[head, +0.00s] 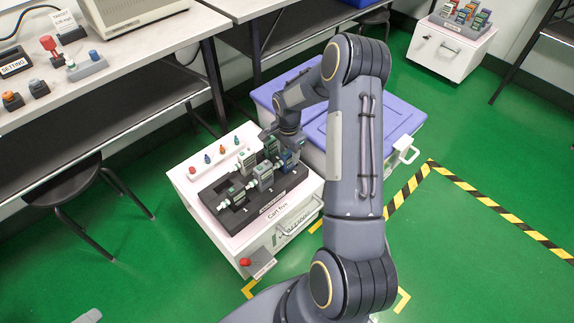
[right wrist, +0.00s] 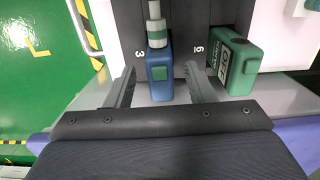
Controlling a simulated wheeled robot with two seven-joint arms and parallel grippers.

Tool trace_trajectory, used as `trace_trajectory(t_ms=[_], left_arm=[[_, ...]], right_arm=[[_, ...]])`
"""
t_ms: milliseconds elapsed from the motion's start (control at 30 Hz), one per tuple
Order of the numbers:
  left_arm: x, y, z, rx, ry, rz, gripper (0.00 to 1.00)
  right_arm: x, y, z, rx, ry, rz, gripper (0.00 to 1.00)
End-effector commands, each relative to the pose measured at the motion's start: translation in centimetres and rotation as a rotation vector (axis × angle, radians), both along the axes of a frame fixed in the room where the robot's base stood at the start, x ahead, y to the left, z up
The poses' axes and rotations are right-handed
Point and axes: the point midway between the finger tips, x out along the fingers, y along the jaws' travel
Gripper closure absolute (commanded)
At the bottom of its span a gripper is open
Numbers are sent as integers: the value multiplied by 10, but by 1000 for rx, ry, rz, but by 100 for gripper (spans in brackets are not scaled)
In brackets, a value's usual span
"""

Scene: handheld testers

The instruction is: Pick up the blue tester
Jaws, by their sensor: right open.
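The blue tester (head: 289,159) stands in the black tray (head: 232,220) on the white cart, at the tray's far right side. In the right wrist view the blue tester (right wrist: 160,88) has a green button and stands beside the number 3. My right gripper (right wrist: 160,72) is open, with one finger on each side of the blue tester and small gaps between. In the head view the right gripper (head: 285,141) is over the far right end of the tray, partly hidden by its own wrist. My left gripper is not in view.
A green tester (right wrist: 234,68) stands close to the right finger, beside number 6. Several other testers, such as a grey one (head: 263,175), share the tray. A purple-lidded bin (head: 395,122) stands right behind the cart. A worktop (head: 130,65) is at left.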

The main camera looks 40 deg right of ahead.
Motion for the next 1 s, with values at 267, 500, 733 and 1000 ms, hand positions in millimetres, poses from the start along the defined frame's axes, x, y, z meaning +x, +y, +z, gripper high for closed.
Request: trace_trajectory(t_ms=[267, 500, 733, 1000], left_arm=[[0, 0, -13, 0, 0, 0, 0], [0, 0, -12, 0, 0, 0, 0], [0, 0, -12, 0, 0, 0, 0], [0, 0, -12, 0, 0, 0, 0]], right_arm=[[2, -1, -31, -1, -1, 1, 51], [1, -1, -30, 0, -1, 1, 63], [1, -1, -30, 0, 0, 1, 93], [1, -1, -29, 0, -1, 1, 100]])
